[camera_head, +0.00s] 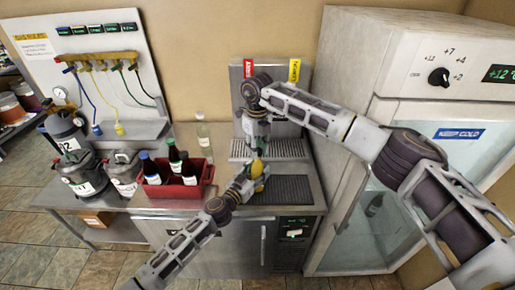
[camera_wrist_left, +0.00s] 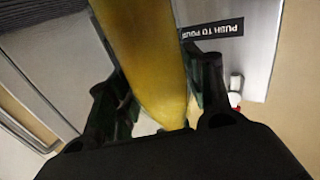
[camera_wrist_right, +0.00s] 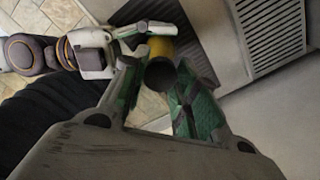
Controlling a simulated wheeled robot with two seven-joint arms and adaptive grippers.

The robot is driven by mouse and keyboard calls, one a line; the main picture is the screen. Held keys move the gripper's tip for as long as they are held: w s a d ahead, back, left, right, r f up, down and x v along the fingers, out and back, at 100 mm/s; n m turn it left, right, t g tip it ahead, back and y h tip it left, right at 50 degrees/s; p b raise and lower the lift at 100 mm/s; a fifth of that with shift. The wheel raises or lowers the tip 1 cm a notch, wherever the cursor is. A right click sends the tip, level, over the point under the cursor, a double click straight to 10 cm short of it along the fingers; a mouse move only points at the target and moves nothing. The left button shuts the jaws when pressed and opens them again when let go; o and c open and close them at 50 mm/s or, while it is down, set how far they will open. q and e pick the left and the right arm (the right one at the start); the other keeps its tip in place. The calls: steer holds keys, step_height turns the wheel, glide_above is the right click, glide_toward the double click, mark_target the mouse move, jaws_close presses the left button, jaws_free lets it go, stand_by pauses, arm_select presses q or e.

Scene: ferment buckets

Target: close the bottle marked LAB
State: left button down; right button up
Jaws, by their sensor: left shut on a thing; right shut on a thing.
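A yellow bottle (camera_head: 258,168) is held above the counter near the drip tray; it fills the middle of the left wrist view (camera_wrist_left: 152,60). My left gripper (camera_head: 245,184) is shut on it. My right gripper (camera_head: 257,149) points down just above the bottle. In the right wrist view a dark round cap (camera_wrist_right: 159,74) sits between its fingertips, with the yellow bottle (camera_wrist_right: 160,47) right behind it. I cannot tell whether the cap touches the bottle's neck. No LAB marking is readable on the bottle.
A red crate (camera_head: 181,192) with several dark bottles stands left of my left gripper. A clear bottle (camera_head: 203,134) stands behind it. Grey buckets (camera_head: 82,174) are at far left. The fridge (camera_head: 400,190) stands close on the right. A dark mat (camera_head: 283,190) lies bare on the counter.

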steer(key=m, duration=0.5)
steer(key=shift+m, duration=0.4)
steer(key=o, duration=1.1)
steer(key=shift+r, duration=0.1)
steer(key=shift+r, duration=2.15)
steer(key=shift+r, duration=0.1)
steer(key=r, duration=0.3)
steer(key=shift+w+a+t, duration=0.25)
steer(key=shift+w+t, duration=0.05)
steer(key=shift+w, duration=0.05)
steer(key=shift+s+r+n, duration=0.1)
steer(key=shift+r+n, duration=0.05)
steer(key=shift+n, duration=0.95)
steer(key=n, duration=0.2)
steer(key=shift+s+d+n, duration=0.1)
steer(key=shift+n, duration=0.3)
steer(key=n, duration=0.6)
steer(key=shift+s+d, duration=0.1)
steer(key=shift+s, duration=0.05)
